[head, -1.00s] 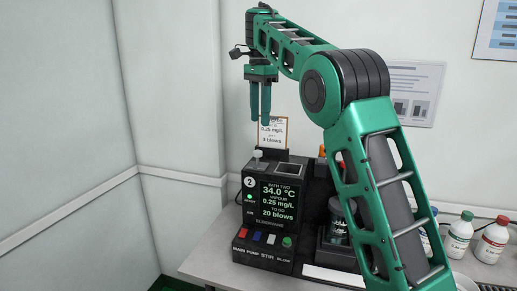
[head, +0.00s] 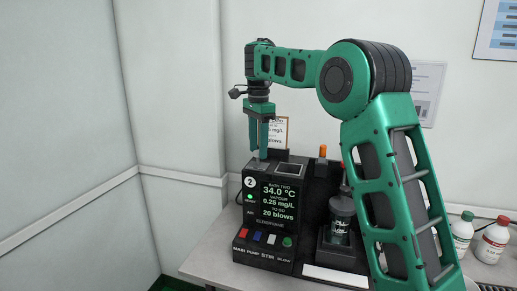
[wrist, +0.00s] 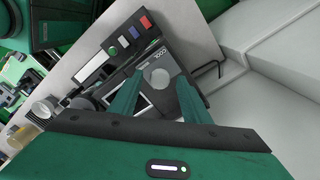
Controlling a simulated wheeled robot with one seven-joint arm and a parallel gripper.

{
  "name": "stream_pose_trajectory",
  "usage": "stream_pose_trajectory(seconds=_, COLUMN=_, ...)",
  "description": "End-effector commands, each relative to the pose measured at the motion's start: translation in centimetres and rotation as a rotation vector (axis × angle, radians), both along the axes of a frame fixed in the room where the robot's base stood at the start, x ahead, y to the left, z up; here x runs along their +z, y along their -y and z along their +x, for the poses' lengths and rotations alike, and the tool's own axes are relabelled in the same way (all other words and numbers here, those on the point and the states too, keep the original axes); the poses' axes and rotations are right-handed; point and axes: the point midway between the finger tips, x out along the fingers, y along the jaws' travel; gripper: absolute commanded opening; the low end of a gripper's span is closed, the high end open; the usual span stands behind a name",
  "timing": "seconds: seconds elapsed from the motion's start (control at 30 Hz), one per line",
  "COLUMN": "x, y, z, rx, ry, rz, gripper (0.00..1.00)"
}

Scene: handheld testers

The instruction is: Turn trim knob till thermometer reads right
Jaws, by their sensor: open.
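The dark tester box (head: 246,222), marked 2, stands on the bench; its screen (head: 280,202) reads bath two 34.0 °C, vapour 0.25 mg/L, 20 blows to go. A pale round knob (wrist: 160,77) on its top shows between my fingers in the wrist view; in the head view the fingers mostly hide it. My gripper (head: 259,155) is open and points down, its fingertips at about the height of the box top, one on each side of the knob. I cannot tell whether they touch it.
A glass jar (head: 341,222) stands in a dark holder right of the box, near an orange-topped post (head: 323,151). A small framed card (head: 281,132) stands behind. White bottles (head: 492,240) are at the right. Coloured switches (head: 258,236) line the box front.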

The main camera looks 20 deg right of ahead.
Motion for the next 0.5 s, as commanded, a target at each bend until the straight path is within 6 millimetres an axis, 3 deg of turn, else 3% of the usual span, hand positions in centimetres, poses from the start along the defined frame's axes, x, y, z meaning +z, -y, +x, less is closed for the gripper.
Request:
stream_pose_trajectory(seconds=0.27, x=-0.14, y=-0.01, z=-0.01, rx=0.0, ry=0.0, rz=0.0, gripper=0.43)
stream_pose_trajectory(seconds=0.43, x=-0.13, y=-0.01, z=-0.01, rx=0.0, ry=0.0, rz=0.0, gripper=0.05)
stream_pose_trajectory(seconds=0.5, x=-0.12, y=-0.01, z=-0.01, rx=0.0, ry=0.0, rz=0.0, gripper=0.02)
